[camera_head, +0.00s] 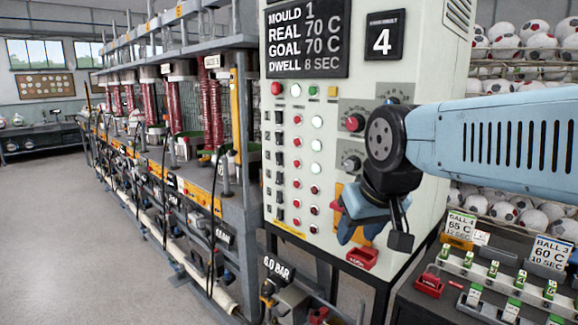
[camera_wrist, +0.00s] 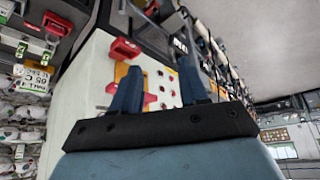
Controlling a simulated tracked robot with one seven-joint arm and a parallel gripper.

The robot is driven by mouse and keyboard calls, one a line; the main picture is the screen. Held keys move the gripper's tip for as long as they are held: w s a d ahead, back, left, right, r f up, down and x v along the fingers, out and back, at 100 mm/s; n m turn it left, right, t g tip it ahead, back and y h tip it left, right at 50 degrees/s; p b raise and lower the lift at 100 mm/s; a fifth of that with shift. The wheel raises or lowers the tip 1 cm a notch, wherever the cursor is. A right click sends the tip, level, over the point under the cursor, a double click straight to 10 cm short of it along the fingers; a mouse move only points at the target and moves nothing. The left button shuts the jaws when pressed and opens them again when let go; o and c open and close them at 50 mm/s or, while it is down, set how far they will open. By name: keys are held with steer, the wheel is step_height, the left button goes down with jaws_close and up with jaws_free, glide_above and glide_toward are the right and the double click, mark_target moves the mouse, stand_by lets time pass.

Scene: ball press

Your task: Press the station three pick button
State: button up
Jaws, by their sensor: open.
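The pale control cabinet (camera_head: 343,85) stands in the middle of the head view, its front covered in columns of small buttons and lamps. The third row has a lit round lamp (camera_head: 316,168) at its right and a small red button (camera_head: 297,162) in its middle. The labels are too small to read, so I cannot tell which one is the pick button. My gripper (camera_head: 358,232) is open and empty, in front of the panel's lower right. In the wrist view my gripper (camera_wrist: 160,70) has its fingers apart, with red buttons (camera_wrist: 161,89) showing between them.
A yellow plate with a red handle (camera_head: 336,207) lies close behind my fingers. A red block (camera_head: 362,258) juts from the cabinet below. Press stations with red coils (camera_head: 211,110) line the left. Ball racks and a rail of green-tagged parts (camera_head: 493,270) fill the right. Left floor is clear.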

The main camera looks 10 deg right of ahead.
jaws_close()
stand_by(0.9)
